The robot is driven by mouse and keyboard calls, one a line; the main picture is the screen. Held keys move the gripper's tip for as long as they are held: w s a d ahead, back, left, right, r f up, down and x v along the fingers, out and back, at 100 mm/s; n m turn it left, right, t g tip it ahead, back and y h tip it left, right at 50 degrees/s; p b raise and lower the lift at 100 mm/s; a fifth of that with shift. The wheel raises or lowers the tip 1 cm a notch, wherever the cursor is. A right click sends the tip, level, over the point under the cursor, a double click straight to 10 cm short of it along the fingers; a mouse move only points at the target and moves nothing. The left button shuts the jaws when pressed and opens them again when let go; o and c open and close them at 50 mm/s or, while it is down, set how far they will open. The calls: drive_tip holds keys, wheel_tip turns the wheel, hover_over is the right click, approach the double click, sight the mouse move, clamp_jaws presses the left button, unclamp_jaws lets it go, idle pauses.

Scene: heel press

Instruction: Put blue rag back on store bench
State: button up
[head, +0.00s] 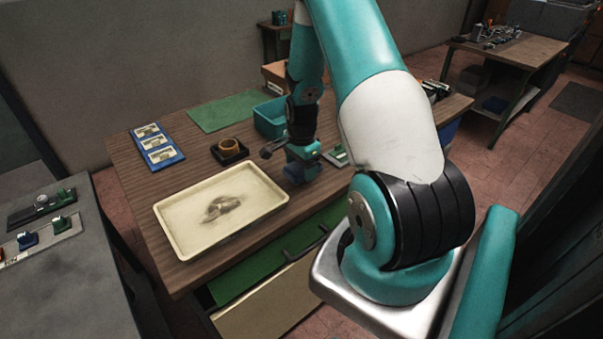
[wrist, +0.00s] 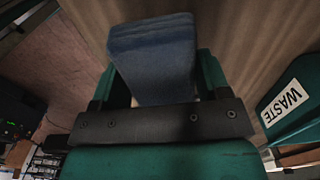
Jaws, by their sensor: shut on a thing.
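The blue rag (wrist: 152,62) is a folded blue block between the two teal fingers of my gripper (wrist: 165,82) in the wrist view. My gripper is shut on it, over a brown wooden surface. In the head view my gripper (head: 303,168) is low over the right part of the wooden bench (head: 190,118), and a bit of the blue rag (head: 292,173) shows under it. I cannot tell whether the rag touches the bench. Which bench is the store bench is not marked in view.
A cream tray (head: 176,218) with a grey smear lies left of my gripper. A teal bin (head: 268,120) stands behind; its WASTE label shows in the wrist view (wrist: 290,103). A drawer (head: 270,305) is open in front. Another wooden bench (head: 520,50) stands at the back right.

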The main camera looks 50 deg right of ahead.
drive_tip(key=shift+f+p, duration=0.3)
drive_tip(key=shift+f, duration=1.35)
drive_tip(key=shift+f, duration=0.15)
drive_tip(key=o, duration=1)
drive_tip(key=shift+c, duration=0.2)
